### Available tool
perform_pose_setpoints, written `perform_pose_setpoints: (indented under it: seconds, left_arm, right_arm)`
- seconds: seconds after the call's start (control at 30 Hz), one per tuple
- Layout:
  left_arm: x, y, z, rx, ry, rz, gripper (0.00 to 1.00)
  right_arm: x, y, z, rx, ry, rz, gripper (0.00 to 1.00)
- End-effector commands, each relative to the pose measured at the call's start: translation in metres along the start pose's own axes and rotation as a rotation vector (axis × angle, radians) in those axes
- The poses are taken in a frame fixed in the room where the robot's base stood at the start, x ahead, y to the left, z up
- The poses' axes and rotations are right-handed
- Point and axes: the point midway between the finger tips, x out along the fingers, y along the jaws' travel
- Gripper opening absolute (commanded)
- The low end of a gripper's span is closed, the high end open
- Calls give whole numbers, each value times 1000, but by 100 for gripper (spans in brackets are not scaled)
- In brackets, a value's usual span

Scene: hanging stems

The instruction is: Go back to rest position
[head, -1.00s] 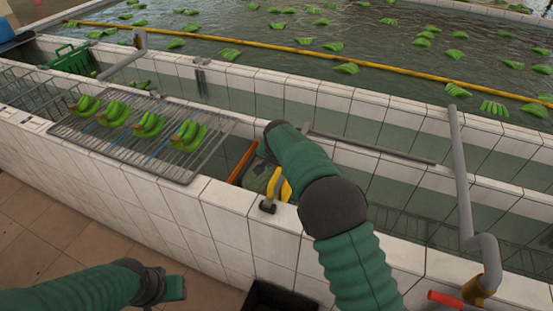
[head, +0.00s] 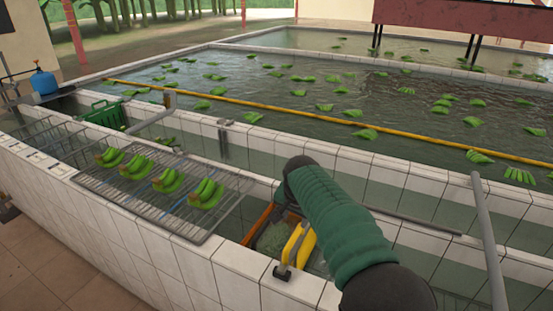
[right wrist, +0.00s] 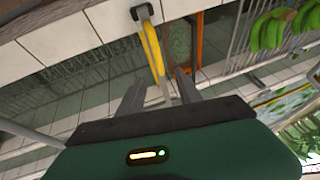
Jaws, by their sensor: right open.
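My right gripper (right wrist: 158,92) is open, with its two dark fingers apart in the right wrist view. In the head view my right forearm rises from the lower right, and its fingers are hidden. A yellow-handled tool (right wrist: 152,48) is at the tiled wall, beyond the fingers in the wrist view. I cannot tell whether any part of it lies between the fingers. In the head view the tool (head: 293,246) is at the wall's top edge, left of my forearm. My left gripper is out of the head view.
Several green banana bunches (head: 165,180) lie on a wire rack (head: 100,181) across the tiled trough. An orange-edged bin (head: 258,224) is below my right wrist. A grey pipe (head: 489,238) stands at right. Beyond the wall, bananas float in a large tank, crossed by a yellow pole (head: 300,113).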

Motion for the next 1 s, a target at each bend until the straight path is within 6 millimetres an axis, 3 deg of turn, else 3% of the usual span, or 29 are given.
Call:
perform_pose_setpoints:
  seconds: [0.13, 0.27, 0.5, 0.7, 0.83, 1.0]
  left_arm:
    - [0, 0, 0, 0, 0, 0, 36]
    - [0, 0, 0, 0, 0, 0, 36]
    - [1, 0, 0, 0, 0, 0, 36]
    - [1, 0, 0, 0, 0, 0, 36]
    - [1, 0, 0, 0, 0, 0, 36]
    - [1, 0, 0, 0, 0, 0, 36]
  right_arm:
    - [4, 26, 9, -30, -23, 9, 41]
    - [11, 76, 37, -112, -68, 16, 41]
    - [12, 170, 122, -324, -143, 16, 41]
    - [7, 235, 202, -504, -191, 15, 41]
    - [4, 256, 229, -568, -206, 15, 41]
    - [4, 261, 236, -583, -210, 16, 41]
